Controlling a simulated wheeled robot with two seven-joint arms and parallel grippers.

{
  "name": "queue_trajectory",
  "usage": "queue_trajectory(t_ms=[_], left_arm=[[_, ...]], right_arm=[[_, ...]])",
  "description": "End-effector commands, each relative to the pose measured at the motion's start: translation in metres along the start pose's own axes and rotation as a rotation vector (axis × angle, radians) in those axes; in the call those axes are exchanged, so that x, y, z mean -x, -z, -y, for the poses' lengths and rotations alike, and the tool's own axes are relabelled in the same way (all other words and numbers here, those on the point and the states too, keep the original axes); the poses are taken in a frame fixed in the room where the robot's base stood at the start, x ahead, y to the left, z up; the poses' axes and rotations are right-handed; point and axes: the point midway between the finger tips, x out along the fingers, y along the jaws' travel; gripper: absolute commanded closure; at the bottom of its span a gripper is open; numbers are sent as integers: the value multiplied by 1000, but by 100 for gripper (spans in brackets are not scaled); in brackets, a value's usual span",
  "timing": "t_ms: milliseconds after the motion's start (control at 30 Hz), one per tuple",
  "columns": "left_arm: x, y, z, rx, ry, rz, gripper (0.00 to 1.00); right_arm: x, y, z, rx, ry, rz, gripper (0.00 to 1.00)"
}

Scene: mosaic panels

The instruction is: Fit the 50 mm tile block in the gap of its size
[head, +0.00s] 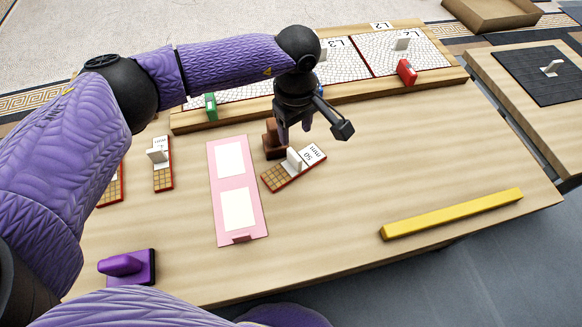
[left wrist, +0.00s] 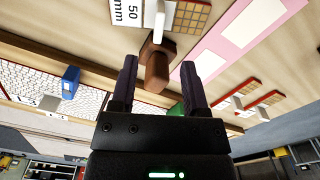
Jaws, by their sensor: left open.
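The 50 mm tile block (head: 280,181) lies slanted on the table, a tan grid strip with red sides, a white upright handle (head: 293,157) and a white "50 mm" label. It also shows at the top of the left wrist view (left wrist: 187,17). My left gripper (head: 294,137) is open, above and just behind it. A brown block (left wrist: 157,70) appears between its fingers in the left wrist view; contact cannot be told. A gap of matching size cannot be made out in the white mosaic panels (head: 400,57) at the back. My right gripper is not in view.
A pink plate with white squares (head: 214,165) lies left of the block. Similar tile blocks (head: 163,180) stand further left. A purple tool (head: 127,267) is front left, a yellow bar (head: 452,213) front right. Red (head: 406,72) and green (head: 211,106) pieces stand along the panel. The table's middle right is clear.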

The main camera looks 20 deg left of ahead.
Motion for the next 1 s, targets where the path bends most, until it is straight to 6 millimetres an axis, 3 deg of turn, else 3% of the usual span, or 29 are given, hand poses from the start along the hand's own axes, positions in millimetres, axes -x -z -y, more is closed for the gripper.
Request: queue_trajectory(t_ms=[100,433,667,967,1000], left_arm=[[-30,0,1,-1,8,4,41],[-92,3,1,-1,9,5,41],[-92,3,0,-1,1,0,41],[-92,3,0,-1,2,0,100],[-92,3,0,-1,2,0,100]], right_arm=[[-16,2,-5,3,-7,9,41],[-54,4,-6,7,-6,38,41],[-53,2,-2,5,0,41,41],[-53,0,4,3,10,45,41],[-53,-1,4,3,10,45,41]])
